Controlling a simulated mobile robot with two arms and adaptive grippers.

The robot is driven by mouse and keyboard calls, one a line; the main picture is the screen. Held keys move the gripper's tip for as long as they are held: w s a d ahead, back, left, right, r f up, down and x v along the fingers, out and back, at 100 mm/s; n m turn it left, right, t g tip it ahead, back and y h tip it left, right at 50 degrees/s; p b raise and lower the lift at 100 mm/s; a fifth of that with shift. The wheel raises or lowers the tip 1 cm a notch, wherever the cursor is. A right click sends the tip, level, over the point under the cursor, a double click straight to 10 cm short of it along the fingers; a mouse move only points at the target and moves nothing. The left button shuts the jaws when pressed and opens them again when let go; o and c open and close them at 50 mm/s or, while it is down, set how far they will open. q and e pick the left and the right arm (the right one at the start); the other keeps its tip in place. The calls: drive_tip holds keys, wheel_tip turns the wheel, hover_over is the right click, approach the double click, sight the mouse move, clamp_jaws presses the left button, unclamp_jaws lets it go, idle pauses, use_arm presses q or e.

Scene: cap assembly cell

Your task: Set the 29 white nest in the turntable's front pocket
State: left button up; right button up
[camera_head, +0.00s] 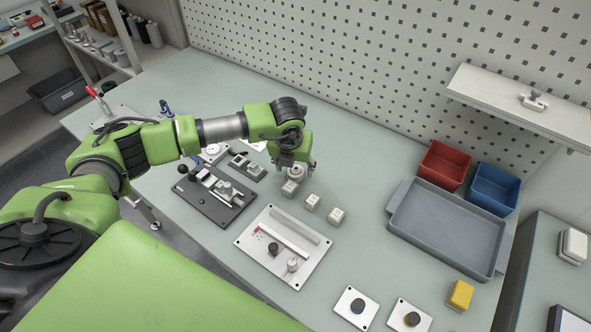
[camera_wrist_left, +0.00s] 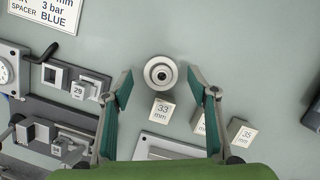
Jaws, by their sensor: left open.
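The small pale block marked 29 (camera_wrist_left: 79,91) sits at the right end of a grey fixture, left of my left gripper in the left wrist view. In the head view that fixture (camera_head: 246,166) lies left of the gripper. My left gripper (camera_wrist_left: 160,92) is open and empty, pointing down at the bench; it also shows in the head view (camera_head: 292,169). A round, pale stepped part (camera_wrist_left: 160,72) lies between its spread fingers in the wrist picture. A block marked 33 (camera_wrist_left: 162,108) lies just below that part. I cannot clearly make out the turntable or its front pocket.
More pale blocks (camera_head: 312,202) (camera_head: 336,216) stand right of the gripper. A grey tray (camera_head: 396,222), red bin (camera_head: 443,166) and blue bin (camera_head: 493,189) stand right.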

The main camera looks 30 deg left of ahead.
use_arm(q)
drive_tip(key=shift+x, duration=0.85)
drive_tip(key=c, duration=1.1)
drive_tip(key=shift+c, duration=0.2)
